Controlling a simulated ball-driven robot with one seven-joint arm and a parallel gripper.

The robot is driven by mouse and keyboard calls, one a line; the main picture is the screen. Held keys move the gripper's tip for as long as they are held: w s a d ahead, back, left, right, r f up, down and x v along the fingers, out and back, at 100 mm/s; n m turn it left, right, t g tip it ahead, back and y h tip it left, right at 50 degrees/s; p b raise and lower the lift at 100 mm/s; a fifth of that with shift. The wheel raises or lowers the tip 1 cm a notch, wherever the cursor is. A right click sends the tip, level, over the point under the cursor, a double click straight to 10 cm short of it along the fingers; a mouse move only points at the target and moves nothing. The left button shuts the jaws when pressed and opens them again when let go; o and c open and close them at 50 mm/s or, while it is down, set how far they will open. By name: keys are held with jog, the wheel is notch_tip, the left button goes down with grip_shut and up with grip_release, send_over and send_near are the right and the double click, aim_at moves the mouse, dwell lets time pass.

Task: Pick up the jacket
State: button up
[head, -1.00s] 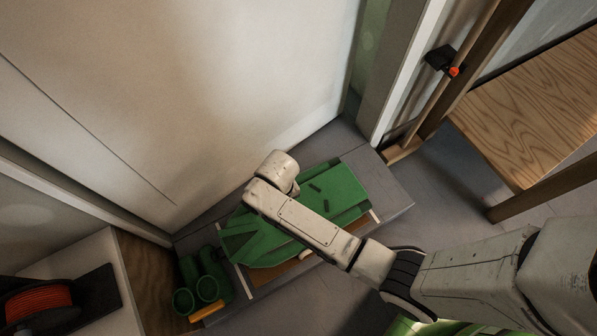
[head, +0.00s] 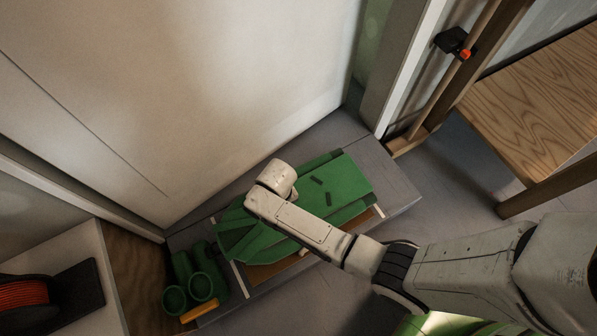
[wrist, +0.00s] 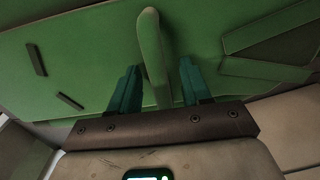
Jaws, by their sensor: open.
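The jacket (head: 345,180) is green and lies spread flat on a low grey bench in the head view. My arm crosses above it and hides part of it. The jacket fills much of the wrist view (wrist: 75,60), with two small dark strips on its left and folded panels at the right. My gripper (wrist: 157,68) is open, its two teal fingers pointing at the jacket. A raised, rounded green strip of the jacket stands between the fingers. I cannot tell whether the fingers touch it. The gripper's fingers are hidden by my arm in the head view.
Green boots (head: 196,281) stand left of the jacket on the bench (head: 400,185). A pale wall panel (head: 200,90) rises close behind. A wooden table (head: 535,110) is at the right. An orange spool (head: 22,294) sits at the lower left. Grey floor lies between bench and table.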

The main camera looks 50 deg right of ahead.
jog(key=shift+f, duration=0.4)
dwell(0.5)
jog(key=shift+c, duration=0.3)
grip_shut()
dwell(1.1)
